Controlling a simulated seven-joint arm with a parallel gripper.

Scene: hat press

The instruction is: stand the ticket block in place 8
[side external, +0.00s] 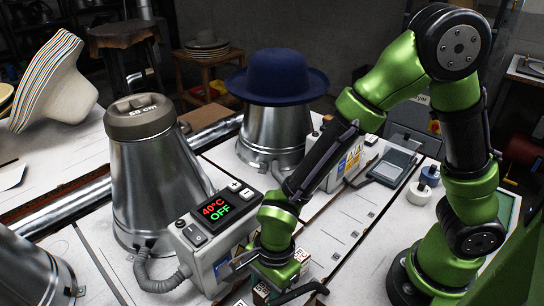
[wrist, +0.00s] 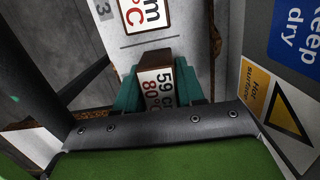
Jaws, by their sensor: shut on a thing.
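My gripper (wrist: 158,88) is shut on a ticket block (wrist: 160,93) marked 59 cm and 80°C, which sits between its teal fingers in the wrist view. In the side view my gripper (side external: 276,278) is low beside the control box, and the held block cannot be told apart there. Another ticket block (wrist: 142,14) with red and black print lies just beyond the fingers. A place label 3 (wrist: 102,8) shows at the top left of the wrist view. Small number marks (side external: 354,234) run along the white bench in the side view, too small to read; place 8 cannot be picked out.
A control box (side external: 207,240) reading 40°C OFF stands left of my gripper; its warning stickers (wrist: 285,110) are close on the right in the wrist view. A metal hat former (side external: 152,190) and a blue hat (side external: 277,75) on another stand behind. White bench (side external: 345,210) right of my gripper is mostly clear.

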